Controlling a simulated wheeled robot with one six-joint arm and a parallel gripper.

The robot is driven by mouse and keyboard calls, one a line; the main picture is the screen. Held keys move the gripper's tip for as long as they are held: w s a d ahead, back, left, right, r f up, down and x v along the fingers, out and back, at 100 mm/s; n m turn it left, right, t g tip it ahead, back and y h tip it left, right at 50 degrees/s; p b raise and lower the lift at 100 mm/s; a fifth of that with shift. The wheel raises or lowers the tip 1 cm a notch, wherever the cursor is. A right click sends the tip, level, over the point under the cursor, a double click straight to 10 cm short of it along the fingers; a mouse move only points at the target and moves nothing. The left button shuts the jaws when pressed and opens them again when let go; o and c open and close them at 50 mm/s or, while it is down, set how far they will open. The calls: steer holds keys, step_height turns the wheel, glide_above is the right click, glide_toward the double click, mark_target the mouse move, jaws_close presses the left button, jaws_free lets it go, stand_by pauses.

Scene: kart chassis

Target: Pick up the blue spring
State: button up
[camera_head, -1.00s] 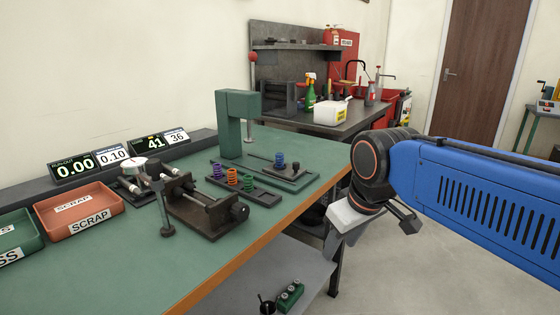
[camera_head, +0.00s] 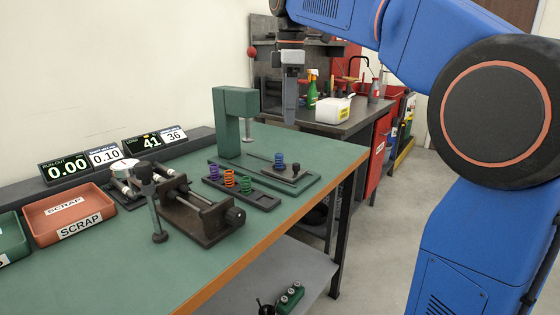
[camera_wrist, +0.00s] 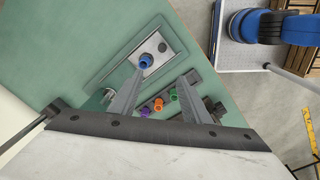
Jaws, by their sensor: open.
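The blue spring (camera_head: 279,160) stands upright on a plate of the green press (camera_head: 236,110) on the bench. It also shows in the wrist view (camera_wrist: 146,61), just beyond the tip of the left finger and left of the gap between the fingers. My gripper (camera_head: 290,115) points down, high above the bench and close to above the spring in the head view. In the wrist view my gripper (camera_wrist: 158,88) has its two fingers spread apart with nothing held between them.
A dark tray (camera_head: 264,200) beside the press holds a purple spring (camera_head: 214,172), an orange spring (camera_head: 228,179) and a green spring (camera_head: 245,185). A black vise-like fixture (camera_head: 205,215) stands nearer. A red scrap bin (camera_head: 68,214) is at left. The bench front is clear.

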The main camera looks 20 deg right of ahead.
mark_target(279, 154)
steer(key=w+a+r+n, duration=0.1)
steer(key=w+r+n, duration=0.15)
steer(key=w, duration=0.35)
steer(key=shift+g, duration=0.4)
steer(key=f, duration=1.7)
steer(key=shift+s+f, duration=0.25)
steer(key=shift+s, duration=0.15)
jaws_close()
